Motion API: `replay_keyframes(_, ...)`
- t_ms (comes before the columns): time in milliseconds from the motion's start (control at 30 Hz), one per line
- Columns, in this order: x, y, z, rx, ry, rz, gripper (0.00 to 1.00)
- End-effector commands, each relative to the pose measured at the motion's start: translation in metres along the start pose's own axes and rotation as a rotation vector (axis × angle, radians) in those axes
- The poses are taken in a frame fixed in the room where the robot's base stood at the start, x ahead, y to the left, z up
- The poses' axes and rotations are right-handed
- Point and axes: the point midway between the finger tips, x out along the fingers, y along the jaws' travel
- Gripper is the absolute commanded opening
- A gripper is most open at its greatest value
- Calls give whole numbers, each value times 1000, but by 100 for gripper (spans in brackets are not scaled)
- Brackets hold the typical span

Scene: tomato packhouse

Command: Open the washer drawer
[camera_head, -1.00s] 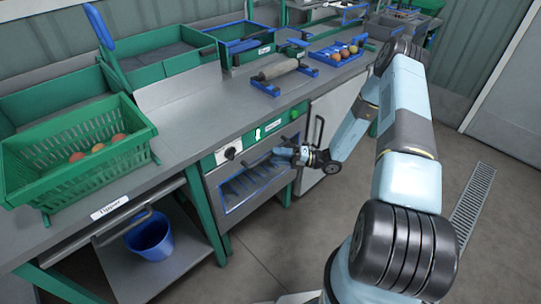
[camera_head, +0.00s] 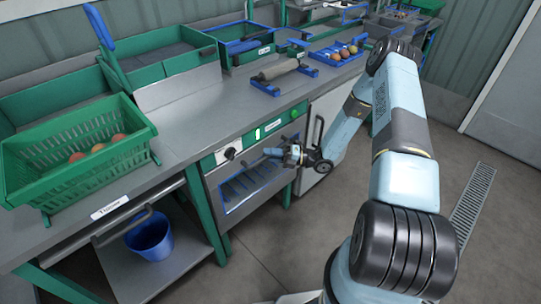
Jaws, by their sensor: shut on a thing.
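The washer front (camera_head: 209,187) is a grey panel with a blue-framed window, set under the counter below a green strip with a knob. A dark handle bar (camera_head: 248,163) runs across its upper part. My gripper (camera_head: 273,152) is at this bar, reached from the right, and is shut on it. The fingertips are small in the view and partly merge with the bar. The front looks flush with the bench; I cannot tell whether a small gap shows.
A grey cabinet door with a tall handle (camera_head: 318,132) stands right of the washer, close to my wrist. A green crate with tomatoes (camera_head: 75,182) sits on the counter at left. A blue bucket (camera_head: 150,238) stands below. The floor in front is clear.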

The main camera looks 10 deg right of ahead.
Motion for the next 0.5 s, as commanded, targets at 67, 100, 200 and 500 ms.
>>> replay_keyframes(67,0,-1,0,2,0,-3,3)
replay_keyframes(100,0,-2,0,2,0,-4,0)
replay_keyframes(200,0,-2,-1,2,0,-4,0)
replay_keyframes(500,-1,-2,-1,3,0,-6,0)
